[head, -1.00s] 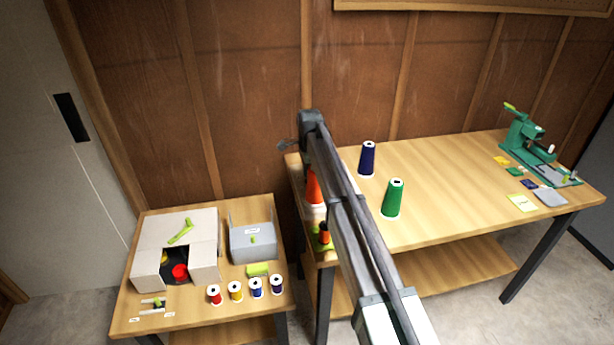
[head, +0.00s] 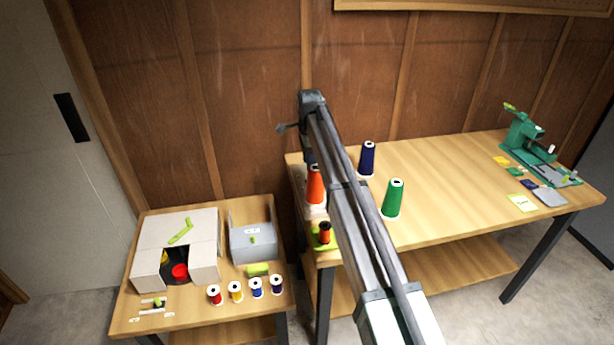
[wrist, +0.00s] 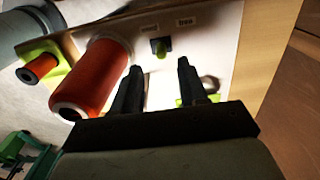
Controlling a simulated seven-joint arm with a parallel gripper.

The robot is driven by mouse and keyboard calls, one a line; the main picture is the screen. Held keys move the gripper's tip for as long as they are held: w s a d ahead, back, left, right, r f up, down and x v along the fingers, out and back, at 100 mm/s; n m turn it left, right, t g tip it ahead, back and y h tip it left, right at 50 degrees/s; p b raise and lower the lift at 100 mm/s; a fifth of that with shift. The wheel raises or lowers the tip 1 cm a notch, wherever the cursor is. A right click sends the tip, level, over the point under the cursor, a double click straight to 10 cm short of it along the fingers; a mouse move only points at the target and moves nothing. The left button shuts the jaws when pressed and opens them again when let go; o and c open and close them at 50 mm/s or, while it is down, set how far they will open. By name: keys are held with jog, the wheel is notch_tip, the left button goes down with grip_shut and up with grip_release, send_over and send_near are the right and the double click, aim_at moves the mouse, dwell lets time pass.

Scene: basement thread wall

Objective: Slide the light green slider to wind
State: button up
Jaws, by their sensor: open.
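In the wrist view, a light green slider knob (wrist: 160,47) sits on a pale panel (wrist: 215,50) with two small labels beside it. The right label (wrist: 186,21) seems to read "free"; the left label (wrist: 150,27) is too blurred to read. My gripper (wrist: 159,67) is open and empty, its two dark fingers pointing toward the panel on either side of the knob's line. The knob shows just beyond the fingertips, with no visible contact. In the head view, my arm hides the knob and most of the gripper.
An orange thread cone (wrist: 95,75) stands close beside my left finger in the wrist view, also visible in the head view (head: 315,185). A small orange spool (head: 324,233) sits on a green base nearby. Navy (head: 368,158) and green (head: 393,198) cones stand to the right.

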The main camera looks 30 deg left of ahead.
notch_tip(320, 180, up, 4)
dwell(0.6)
